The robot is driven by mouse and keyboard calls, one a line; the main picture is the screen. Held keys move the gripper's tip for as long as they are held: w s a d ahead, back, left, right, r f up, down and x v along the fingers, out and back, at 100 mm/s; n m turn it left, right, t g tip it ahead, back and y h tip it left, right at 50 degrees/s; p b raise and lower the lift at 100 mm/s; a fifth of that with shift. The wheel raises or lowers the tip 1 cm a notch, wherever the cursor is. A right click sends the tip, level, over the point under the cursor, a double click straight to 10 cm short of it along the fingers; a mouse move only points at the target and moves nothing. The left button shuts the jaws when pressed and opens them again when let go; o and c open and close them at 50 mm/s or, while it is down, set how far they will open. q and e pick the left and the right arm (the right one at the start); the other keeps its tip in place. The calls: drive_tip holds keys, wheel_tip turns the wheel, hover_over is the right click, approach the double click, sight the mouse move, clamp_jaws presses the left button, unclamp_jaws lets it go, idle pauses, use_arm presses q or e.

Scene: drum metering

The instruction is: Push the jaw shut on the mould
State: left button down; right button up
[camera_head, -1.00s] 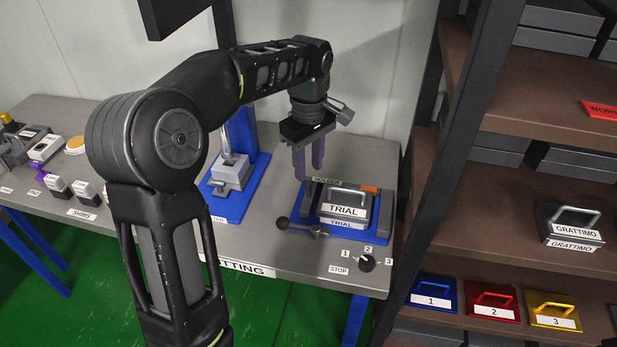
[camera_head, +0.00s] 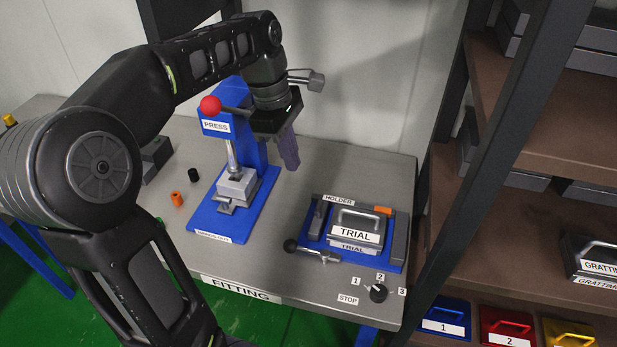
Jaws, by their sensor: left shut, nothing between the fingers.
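The mould (camera_head: 357,226), a grey block labelled TRIAL with a metal handle on top, sits in the blue holder (camera_head: 388,263) on the bench. A grey jaw (camera_head: 317,221) stands upright at the mould's left side; I cannot tell whether it touches the mould. A lever with a dark ball (camera_head: 290,245) lies at the holder's front left. My left gripper (camera_head: 290,165) points down with its fingers together, empty, above the bench between the press and the holder. It is apart from both. My right gripper is not in view.
A blue press (camera_head: 232,209) with a red ball lever stands left of the holder. A dial (camera_head: 378,293) with a STOP label sits at the bench's front. Shelves (camera_head: 529,218) with a dark post rise on the right. Small orange (camera_head: 177,199) and black (camera_head: 194,175) parts lie left of the press.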

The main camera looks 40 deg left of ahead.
sight(319, 206)
use_arm(q)
drive_tip(key=shift+n, duration=0.6)
drive_tip(key=d+f, duration=0.1)
drive_tip(key=f, duration=0.2)
drive_tip(key=d+f, duration=0.1)
drive_tip(key=f, duration=0.2)
drive_tip(key=d+f, duration=0.1)
drive_tip(key=f, duration=0.3)
drive_tip(key=shift+w+d, duration=0.15)
drive_tip(key=shift+w, duration=0.15)
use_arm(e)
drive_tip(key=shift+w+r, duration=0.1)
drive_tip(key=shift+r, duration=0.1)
use_arm(q)
drive_tip(key=shift+w+d+r+p, duration=0.1)
drive_tip(key=shift+w+d+p, duration=0.15)
drive_tip(key=shift+d, duration=0.4)
drive_tip(key=shift+w+d+p, duration=0.2)
drive_tip(key=shift+d, duration=0.4)
drive_tip(key=shift+w+d, duration=0.15)
drive_tip(key=shift+d, duration=0.25)
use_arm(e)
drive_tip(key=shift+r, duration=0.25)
